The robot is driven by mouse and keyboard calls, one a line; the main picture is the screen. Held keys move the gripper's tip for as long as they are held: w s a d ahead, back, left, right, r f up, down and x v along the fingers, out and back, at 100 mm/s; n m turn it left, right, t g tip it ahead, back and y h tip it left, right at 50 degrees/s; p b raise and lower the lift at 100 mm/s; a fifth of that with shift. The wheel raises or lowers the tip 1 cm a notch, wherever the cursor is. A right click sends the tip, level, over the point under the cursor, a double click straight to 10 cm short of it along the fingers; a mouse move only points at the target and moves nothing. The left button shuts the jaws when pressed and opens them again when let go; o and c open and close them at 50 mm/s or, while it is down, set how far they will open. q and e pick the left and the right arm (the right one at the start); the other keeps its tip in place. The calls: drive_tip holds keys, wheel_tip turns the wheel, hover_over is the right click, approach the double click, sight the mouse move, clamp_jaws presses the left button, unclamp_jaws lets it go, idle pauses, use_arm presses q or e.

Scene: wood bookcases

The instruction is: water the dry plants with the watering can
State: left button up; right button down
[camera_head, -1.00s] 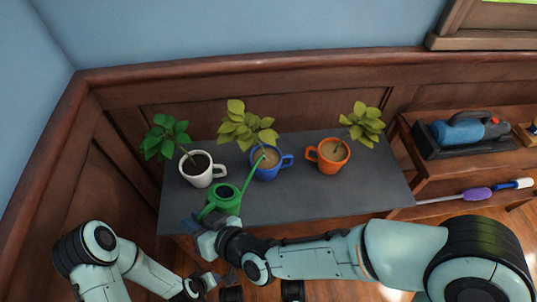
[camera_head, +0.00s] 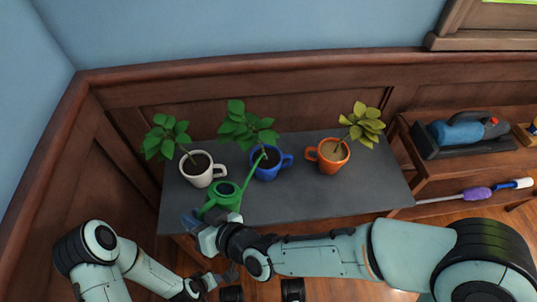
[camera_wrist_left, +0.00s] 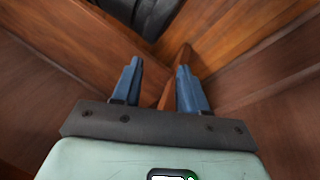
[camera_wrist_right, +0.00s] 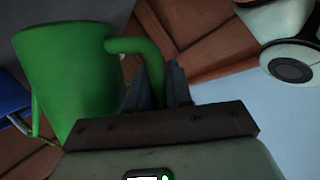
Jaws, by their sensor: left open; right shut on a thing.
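My right gripper (camera_head: 203,232) is shut on the handle of the green watering can (camera_head: 222,197), which also fills the left of the right wrist view (camera_wrist_right: 70,75). The can's spout points up and right, its tip at the blue mug (camera_head: 268,170). The plant in the blue mug (camera_head: 243,127) has green leaves and the soil is dark. The white mug (camera_head: 199,174) at left holds dark soil and a green plant (camera_head: 166,136). The orange mug (camera_head: 327,162) at right holds pale tan soil and a yellowish plant (camera_head: 363,124). My left gripper (camera_wrist_left: 159,85) is open and empty, low at the left.
The mugs stand on a dark grey tabletop (camera_head: 350,200) against wood panelling. The tabletop's front right is clear.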

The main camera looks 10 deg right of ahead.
use_arm(q)
drive_tip(key=shift+r, duration=0.1)
use_arm(e)
drive_tip(key=shift+r, duration=0.3)
use_arm(q)
drive_tip(key=s+a+f+g+b, duration=0.1)
drive_tip(key=s+f+g+b, duration=0.1)
drive_tip(key=s+f+b, duration=0.3)
use_arm(e)
drive_tip(key=s+a+f+n+t+h+p, duration=0.1)
drive_tip(key=s+a+f+n+t, duration=0.15)
drive_tip(key=f, duration=0.85)
use_arm(q)
drive_tip(key=r+p, duration=0.4)
drive_tip(key=shift+w+a+p, duration=0.15)
drive_tip(key=shift+a+p, duration=0.05)
drive_tip(key=shift+p, duration=0.15)
use_arm(e)
drive_tip(key=shift+n, duration=0.35)
drive_tip(key=r, duration=0.5)
drive_tip(key=shift+s+r, duration=0.3)
use_arm(q)
drive_tip(key=shift+f, duration=0.1)
